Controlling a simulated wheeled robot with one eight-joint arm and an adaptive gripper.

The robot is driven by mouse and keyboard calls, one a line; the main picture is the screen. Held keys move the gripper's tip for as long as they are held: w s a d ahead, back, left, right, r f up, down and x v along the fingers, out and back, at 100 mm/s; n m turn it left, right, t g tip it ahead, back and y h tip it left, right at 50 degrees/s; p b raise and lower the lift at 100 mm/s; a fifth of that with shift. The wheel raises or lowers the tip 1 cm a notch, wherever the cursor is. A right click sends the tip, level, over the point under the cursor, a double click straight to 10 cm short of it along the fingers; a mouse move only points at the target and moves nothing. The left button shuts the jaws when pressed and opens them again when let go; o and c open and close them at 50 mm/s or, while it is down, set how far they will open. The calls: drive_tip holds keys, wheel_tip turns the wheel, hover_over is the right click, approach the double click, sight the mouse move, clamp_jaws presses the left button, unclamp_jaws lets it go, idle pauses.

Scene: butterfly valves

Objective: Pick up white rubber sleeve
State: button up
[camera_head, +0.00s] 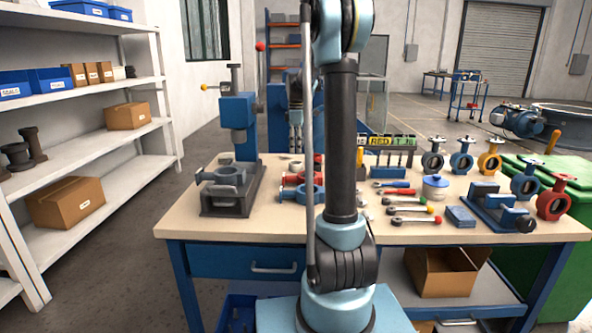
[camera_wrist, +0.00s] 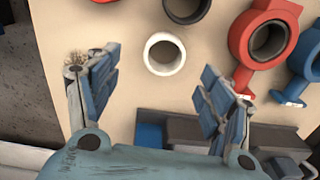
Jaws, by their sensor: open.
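The white rubber sleeve (camera_wrist: 149,54) is a short white ring standing end-up on the beige tabletop in the wrist view, with its round opening facing the camera. My gripper (camera_wrist: 161,78) is open, with its blue-padded fingers spread to the left and right. The sleeve appears between and slightly beyond the fingertips, and nothing is held. I cannot tell the height of the fingers above the table.
A dark sleeve (camera_wrist: 186,17) lies just beyond the white one. A red valve body (camera_wrist: 240,40) and a blue one are at the right. A grey and blue fixture (camera_wrist: 180,130) is below the right finger. In the head view, a press (camera_head: 238,125) stands at the workbench's left.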

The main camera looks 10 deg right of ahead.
sight(296, 166)
drive_tip(key=shift+s+a+f, duration=0.1)
drive_tip(key=shift+s+f, duration=0.05)
drive_tip(key=shift+f, duration=1.95)
drive_tip(key=shift+s+a+f, duration=0.1)
drive_tip(key=shift+s+f, duration=0.05)
drive_tip(key=shift+f, duration=1.9)
drive_tip(key=shift+c, duration=0.4)
drive_tip(key=c, duration=1.1)
